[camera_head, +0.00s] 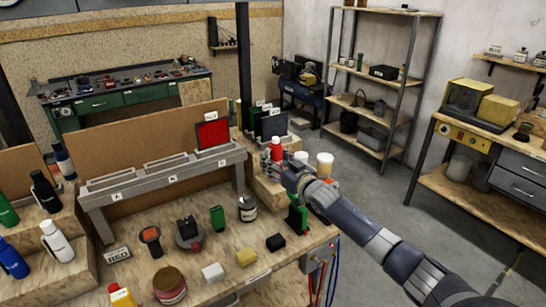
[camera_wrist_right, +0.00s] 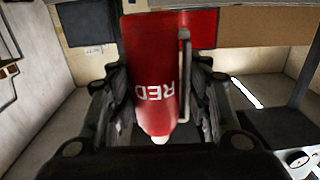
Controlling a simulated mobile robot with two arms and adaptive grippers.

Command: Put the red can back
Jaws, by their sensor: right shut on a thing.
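The red can (camera_head: 276,150) with a white top is at the end of my right arm in the head view, over the right stepped wooden rack (camera_head: 264,190). My right gripper (camera_head: 285,170) is shut on it. In the right wrist view the red can (camera_wrist_right: 160,80) shows large between both fingers of my right gripper (camera_wrist_right: 160,105), with the letters RED on its side. The gripper hides the can's lower part in the head view, and I cannot tell whether it touches the rack. My left gripper is not in view.
Pale-topped containers (camera_head: 325,164) stand close beside the right gripper. The workbench (camera_head: 215,261) carries several small items and a small RED sign (camera_head: 118,254). A grey raised rack (camera_head: 150,184) holds a red panel (camera_head: 213,134). Bottles (camera_head: 56,240) stand on the left stepped rack.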

